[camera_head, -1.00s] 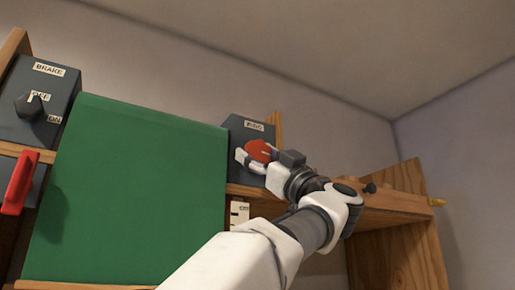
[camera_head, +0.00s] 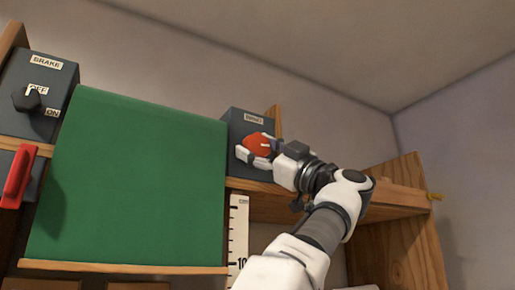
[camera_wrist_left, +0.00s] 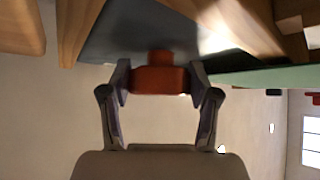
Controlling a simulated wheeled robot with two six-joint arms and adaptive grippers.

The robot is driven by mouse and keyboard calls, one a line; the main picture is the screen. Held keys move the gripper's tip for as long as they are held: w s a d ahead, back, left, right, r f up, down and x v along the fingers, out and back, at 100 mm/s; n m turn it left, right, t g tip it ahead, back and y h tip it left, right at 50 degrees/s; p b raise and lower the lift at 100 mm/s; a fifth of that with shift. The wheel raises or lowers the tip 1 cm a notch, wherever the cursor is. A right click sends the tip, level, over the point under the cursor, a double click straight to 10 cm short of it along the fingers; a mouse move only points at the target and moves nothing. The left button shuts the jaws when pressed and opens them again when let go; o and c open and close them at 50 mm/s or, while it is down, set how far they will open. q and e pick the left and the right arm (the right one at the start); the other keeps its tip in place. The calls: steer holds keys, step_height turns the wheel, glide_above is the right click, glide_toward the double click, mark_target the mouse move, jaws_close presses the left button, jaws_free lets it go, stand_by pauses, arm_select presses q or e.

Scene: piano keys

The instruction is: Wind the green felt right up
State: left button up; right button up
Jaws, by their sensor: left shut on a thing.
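The green felt (camera_head: 130,180) hangs as a broad sheet from the shelf, with a wooden bar (camera_head: 125,267) along its bottom edge. To its right is a dark box (camera_head: 238,130) with a label that seems to read WIND. My left gripper (camera_head: 257,147) is shut on the red knob (camera_head: 256,143) on that box's front. In the left wrist view the red knob (camera_wrist_left: 160,79) sits between both fingers. At the left is a dark BRAKE box (camera_head: 50,75); its black knob (camera_head: 26,98) seems to point towards OFF. My right gripper is not in view.
A white ruler (camera_head: 238,235) stands beside the felt's lower right edge. A red handle (camera_head: 18,177) sticks out at the far left. A wooden shelf (camera_head: 400,197) and its side panel (camera_head: 405,235) stand to the right of my arm.

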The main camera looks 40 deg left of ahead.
arm_select(q)
steer(key=o, duration=1.2)
steer(key=shift+c, duration=0.2)
steer(key=v, duration=1.2)
steer(key=shift+w+f, duration=0.1)
